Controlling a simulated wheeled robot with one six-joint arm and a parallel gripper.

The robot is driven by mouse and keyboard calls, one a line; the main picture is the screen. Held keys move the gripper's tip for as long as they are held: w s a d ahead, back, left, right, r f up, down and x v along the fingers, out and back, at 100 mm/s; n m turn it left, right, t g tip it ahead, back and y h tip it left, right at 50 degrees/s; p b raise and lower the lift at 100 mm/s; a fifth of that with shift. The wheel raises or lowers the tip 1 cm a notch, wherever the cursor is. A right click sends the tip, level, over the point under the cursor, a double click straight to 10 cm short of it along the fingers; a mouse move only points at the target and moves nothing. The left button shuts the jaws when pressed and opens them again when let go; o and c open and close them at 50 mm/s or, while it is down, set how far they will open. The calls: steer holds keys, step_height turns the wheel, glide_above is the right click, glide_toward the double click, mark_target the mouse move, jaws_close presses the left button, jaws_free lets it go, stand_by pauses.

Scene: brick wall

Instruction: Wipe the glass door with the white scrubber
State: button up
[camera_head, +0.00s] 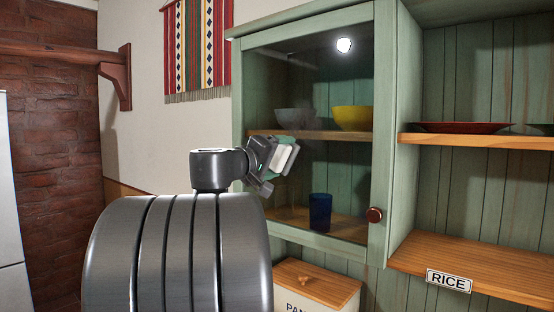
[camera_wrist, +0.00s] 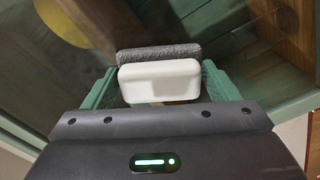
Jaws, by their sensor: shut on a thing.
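The white scrubber (camera_wrist: 160,80) has a white body and a grey pad on its far side. In the wrist view it sits between the two green fingers of my gripper (camera_wrist: 158,88), which is shut on it. In the head view the scrubber (camera_head: 282,159) is in my gripper (camera_head: 272,158), in front of the left part of the glass door (camera_head: 345,95). The door is shut, with a green frame and a round red-brown knob (camera_head: 375,215). I cannot tell whether the pad touches the glass. A dark smudge on the glass shows faintly near the grey bowl.
Behind the glass are a grey bowl (camera_head: 295,121), a yellow bowl (camera_head: 353,118) and a blue cup (camera_head: 320,212). Open shelves at right hold a red plate (camera_head: 460,127) and a RICE label (camera_head: 448,281). A wooden-lidded box (camera_head: 316,284) stands below the door.

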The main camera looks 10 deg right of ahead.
steer(key=shift+w+d, duration=0.35)
steer(key=shift+d, duration=0.15)
